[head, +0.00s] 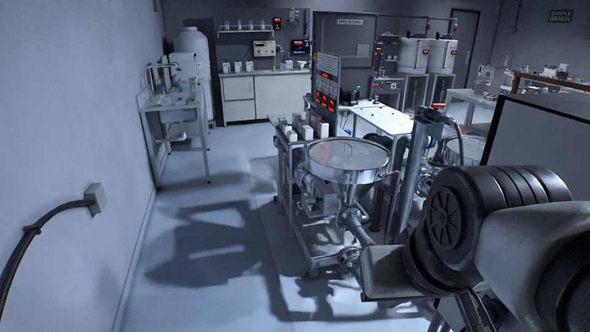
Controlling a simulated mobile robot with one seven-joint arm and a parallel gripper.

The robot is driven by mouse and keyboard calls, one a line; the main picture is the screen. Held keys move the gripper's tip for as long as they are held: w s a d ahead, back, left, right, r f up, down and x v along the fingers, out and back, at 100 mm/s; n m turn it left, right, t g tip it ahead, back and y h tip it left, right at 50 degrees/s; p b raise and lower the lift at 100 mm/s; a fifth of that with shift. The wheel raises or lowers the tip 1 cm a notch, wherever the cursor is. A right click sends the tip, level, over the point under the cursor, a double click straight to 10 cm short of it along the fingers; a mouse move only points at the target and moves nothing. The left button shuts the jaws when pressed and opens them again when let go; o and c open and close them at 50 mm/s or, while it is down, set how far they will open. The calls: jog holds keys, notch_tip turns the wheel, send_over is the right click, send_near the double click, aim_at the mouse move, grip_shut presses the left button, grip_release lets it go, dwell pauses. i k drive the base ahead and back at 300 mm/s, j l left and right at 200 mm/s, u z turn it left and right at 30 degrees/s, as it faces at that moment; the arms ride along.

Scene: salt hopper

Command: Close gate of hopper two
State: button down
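A round steel hopper (348,180) with a wide, pale top stands right of centre in the head view. Its cone narrows to a metal neck (350,216) with pipe fittings below. No number is readable on it, so I cannot tell whether it is hopper two. I cannot make out a gate handle or its position. My arm fills the lower right, in front of the equipment. A grey block at its end is near the lower pipework, below and right of the hopper. My gripper's fingers cannot be clearly made out.
A wheeled metal frame (297,200) and a panel with red displays (326,88) stand by the hopper. Two white drums (413,55) are at the back. A sink bench (170,103) stands by the left wall. The floor (195,285) at left is clear.

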aim_at(312, 209)
jog(key=i+j, duration=0.3)
jog(key=i, duration=0.4)
jog(key=i+j+u, duration=0.15)
jog(key=i, duration=0.5)
jog(key=i+j, duration=0.3)
jog(key=i, duration=0.4)
jog(key=i+j+u, duration=0.1)
jog(key=i, duration=0.6)
jog(key=i+j+u, duration=0.1)
jog(key=i+j, duration=0.15)
jog(key=i, duration=0.5)
